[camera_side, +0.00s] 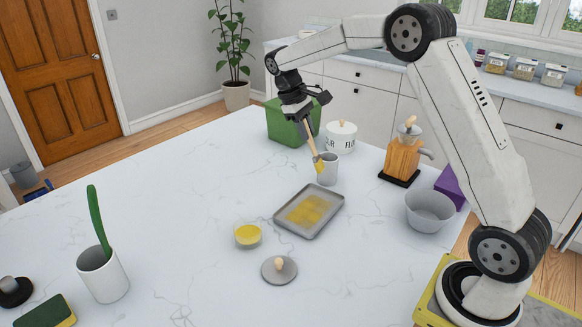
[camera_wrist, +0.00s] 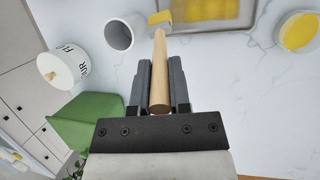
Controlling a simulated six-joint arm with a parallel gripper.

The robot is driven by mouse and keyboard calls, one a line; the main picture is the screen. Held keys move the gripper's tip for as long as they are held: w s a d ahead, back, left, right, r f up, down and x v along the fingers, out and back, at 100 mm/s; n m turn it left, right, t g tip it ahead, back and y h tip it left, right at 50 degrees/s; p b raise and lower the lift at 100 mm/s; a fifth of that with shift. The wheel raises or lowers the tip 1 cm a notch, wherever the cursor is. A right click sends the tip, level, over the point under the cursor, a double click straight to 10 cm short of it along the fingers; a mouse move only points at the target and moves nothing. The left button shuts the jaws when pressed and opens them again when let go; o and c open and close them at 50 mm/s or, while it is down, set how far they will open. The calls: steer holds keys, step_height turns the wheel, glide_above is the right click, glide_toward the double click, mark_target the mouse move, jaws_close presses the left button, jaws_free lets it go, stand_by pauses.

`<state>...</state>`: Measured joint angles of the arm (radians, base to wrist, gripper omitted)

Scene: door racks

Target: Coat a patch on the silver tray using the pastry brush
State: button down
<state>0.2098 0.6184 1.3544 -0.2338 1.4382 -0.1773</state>
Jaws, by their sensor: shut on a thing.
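My gripper (camera_side: 303,112) is shut on the wooden handle of the pastry brush (camera_side: 311,140). The handle also shows between the jaws (camera_wrist: 159,92) in the wrist view (camera_wrist: 159,60). The brush hangs bristles down, and its yellow-coated tip is at the rim of a grey cup (camera_side: 328,169); I cannot tell if it is inside or in front of it. In the wrist view the tip lies beside the cup (camera_wrist: 120,34). The silver tray (camera_side: 284,219) lies flat in front of the cup, with a yellow coated patch (camera_side: 308,210) in its middle.
A bowl of yellow liquid (camera_side: 248,235) and a grey lid (camera_side: 279,270) stand near the tray.

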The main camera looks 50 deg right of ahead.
steer(key=s+a+r+y, duration=0.4)
steer(key=a, duration=0.5)
steer(key=shift+m, duration=0.3)
steer(key=shift+a, duration=0.1)
steer(key=shift+f, duration=2.45)
steer(key=shift+r, duration=0.15)
steer(key=shift+r, duration=0.4)
steer(key=shift+f, duration=0.1)
